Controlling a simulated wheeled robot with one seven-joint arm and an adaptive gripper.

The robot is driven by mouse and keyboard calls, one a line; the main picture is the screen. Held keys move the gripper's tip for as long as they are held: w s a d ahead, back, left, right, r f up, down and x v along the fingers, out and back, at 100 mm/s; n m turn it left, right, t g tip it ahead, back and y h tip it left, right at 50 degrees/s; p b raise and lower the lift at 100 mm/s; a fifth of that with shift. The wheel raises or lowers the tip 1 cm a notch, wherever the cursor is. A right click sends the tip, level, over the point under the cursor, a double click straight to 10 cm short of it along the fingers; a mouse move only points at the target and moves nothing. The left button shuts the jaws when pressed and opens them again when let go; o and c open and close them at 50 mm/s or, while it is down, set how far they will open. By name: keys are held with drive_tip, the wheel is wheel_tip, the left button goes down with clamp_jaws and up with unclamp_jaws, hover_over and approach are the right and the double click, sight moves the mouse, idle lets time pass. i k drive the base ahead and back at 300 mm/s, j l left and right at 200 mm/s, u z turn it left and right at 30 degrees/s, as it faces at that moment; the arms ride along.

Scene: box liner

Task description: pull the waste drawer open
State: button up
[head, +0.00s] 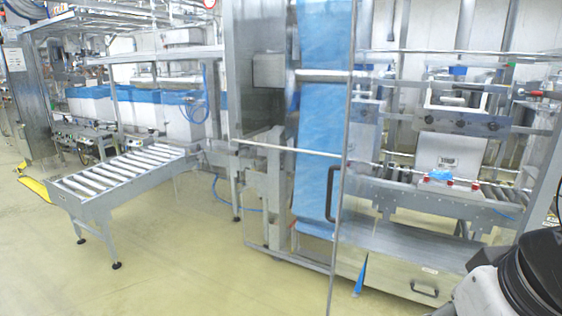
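The waste drawer (392,283) is a low, metal-fronted box at the bottom of the machine, right of centre in the head view. Its dark handle (424,289) sits near the right of the front. The drawer front looks flush with the machine frame, and a strip of blue film hangs by its left end. My gripper is not in view. Only a dark, rounded part of my own arm shows at the lower right edge, close to the drawer's right end.
A clear door with a dark vertical handle (333,194) stands in front of the blue film web (323,110). A roller conveyor (125,172) reaches out at the left. A blue scrap (440,175) lies on the inner conveyor. The floor (200,270) in front is clear.

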sight(423, 285)
drive_tip(key=i+j+u, duration=0.25)
drive_tip(key=i, duration=0.3)
drive_tip(key=i+j, duration=0.45)
drive_tip(key=j+z, duration=0.25)
drive_tip(key=z, duration=0.15)
drive_tip(key=j+z, duration=0.55)
drive_tip(key=z, duration=0.2)
drive_tip(key=i+l, duration=0.15)
drive_tip(key=l, duration=0.2)
drive_tip(key=i+l, duration=0.1)
drive_tip(key=l, duration=0.3)
drive_tip(key=i+l, duration=0.15)
drive_tip(key=l, duration=0.2)
drive_tip(key=i+l, duration=0.15)
drive_tip(key=l, duration=0.2)
drive_tip(key=i+l, duration=0.1)
drive_tip(key=l, duration=0.25)
